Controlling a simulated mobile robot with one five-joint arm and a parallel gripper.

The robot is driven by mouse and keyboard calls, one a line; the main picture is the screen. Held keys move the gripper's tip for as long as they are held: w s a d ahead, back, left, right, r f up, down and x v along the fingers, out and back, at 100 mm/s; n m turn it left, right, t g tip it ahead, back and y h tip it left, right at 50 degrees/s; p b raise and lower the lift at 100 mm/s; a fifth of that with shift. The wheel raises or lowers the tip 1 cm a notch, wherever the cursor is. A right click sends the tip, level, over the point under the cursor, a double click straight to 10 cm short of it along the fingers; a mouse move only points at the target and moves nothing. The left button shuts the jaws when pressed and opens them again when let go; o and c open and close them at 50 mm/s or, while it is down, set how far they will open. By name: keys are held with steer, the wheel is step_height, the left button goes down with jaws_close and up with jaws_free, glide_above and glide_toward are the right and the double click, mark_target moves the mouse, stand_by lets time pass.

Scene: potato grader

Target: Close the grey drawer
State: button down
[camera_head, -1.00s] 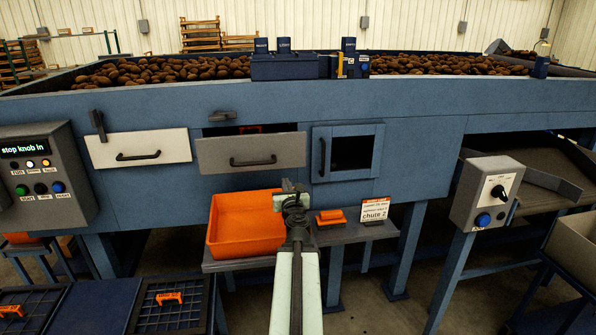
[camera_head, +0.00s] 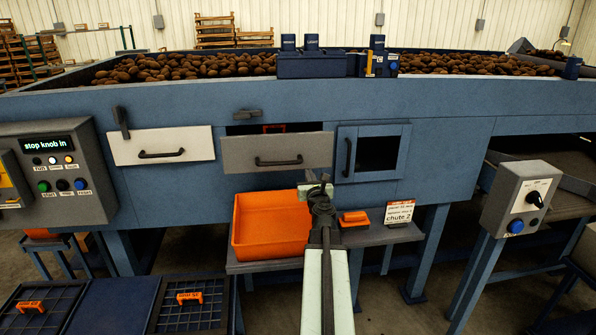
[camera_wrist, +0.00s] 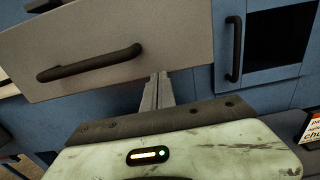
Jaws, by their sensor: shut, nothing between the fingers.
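The grey drawer (camera_head: 310,148) is in the blue machine front, partly pulled out. A dark gap shows above its front panel. Its black bar handle (camera_head: 278,161) is at the panel's middle. In the wrist view the drawer front (camera_wrist: 95,30) fills the upper left, tilted in the picture, with the handle (camera_wrist: 90,63) across it. My gripper (camera_head: 317,182) is shut and empty, below and right of the handle. In the wrist view its fingertips (camera_wrist: 160,80) show just below the drawer front's lower right edge; I cannot tell whether they touch it.
A white drawer (camera_head: 190,137) is to the left and a blue framed door (camera_head: 345,130) to the right. An orange bin (camera_head: 243,240) stands on a shelf below, beside an orange block (camera_head: 354,217) and a chute 2 sign (camera_head: 399,212). A control box (camera_head: 80,205) is at the left.

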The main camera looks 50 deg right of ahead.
steer(key=shift+x, duration=1.25)
steer(key=x, duration=1.3)
steer(key=shift+w+r, duration=0.2)
steer(key=shift+w, duration=0.05)
